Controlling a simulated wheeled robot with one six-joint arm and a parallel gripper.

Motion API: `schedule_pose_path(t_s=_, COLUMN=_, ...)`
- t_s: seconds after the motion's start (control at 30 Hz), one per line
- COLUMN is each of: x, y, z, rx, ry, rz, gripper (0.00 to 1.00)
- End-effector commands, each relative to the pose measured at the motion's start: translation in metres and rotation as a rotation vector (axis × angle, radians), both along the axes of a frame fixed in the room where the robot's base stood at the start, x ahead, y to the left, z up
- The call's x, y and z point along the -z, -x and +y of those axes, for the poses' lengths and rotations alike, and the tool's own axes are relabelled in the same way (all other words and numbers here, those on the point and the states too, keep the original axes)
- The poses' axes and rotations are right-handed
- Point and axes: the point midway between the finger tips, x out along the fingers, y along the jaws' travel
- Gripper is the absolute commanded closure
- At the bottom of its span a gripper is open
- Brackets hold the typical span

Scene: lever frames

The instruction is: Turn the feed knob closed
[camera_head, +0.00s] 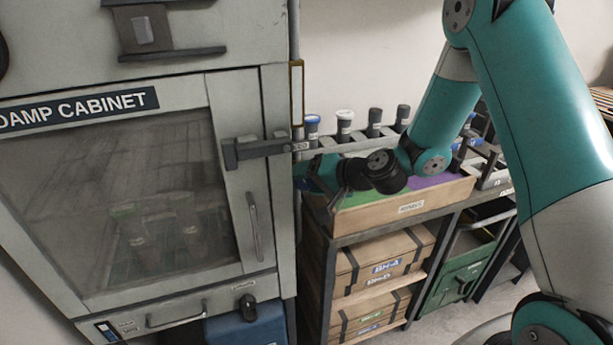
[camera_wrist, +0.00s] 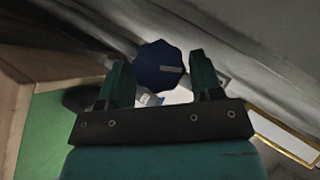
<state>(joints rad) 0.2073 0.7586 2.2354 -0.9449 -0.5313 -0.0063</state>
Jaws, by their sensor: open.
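A dark blue, many-sided knob (camera_wrist: 160,65) with a pale bar mark on its face shows in the wrist view; it looks like the feed knob. My gripper (camera_wrist: 158,74) is open, with one teal finger on each side of the knob's lower part. A clear gap shows at the right finger; I cannot tell whether the left finger touches. In the head view my gripper (camera_head: 328,178) is beside the cabinet's right edge, over the left end of the wooden tray (camera_head: 400,212).
The damp cabinet (camera_head: 262,130) stands close at the left, with a latch (camera_head: 262,149) jutting from its door. Several capped bottles (camera_head: 344,124) stand behind the tray. Boxes (camera_head: 385,262) fill the shelves below. A small black knob (camera_head: 247,305) is on the cabinet's lower front.

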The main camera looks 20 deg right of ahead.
Motion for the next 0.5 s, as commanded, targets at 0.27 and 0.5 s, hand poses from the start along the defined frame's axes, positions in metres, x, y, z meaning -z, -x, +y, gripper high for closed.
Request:
schedule_pose_path(t_s=0.27, x=0.001, y=-0.0016, z=0.001, rx=0.001, ry=-0.001, rz=0.0, gripper=0.41)
schedule_pose_path(t_s=0.5, x=0.0009, y=-0.0015, z=0.0008, rx=0.001, ry=0.0, rz=-0.001, gripper=0.75)
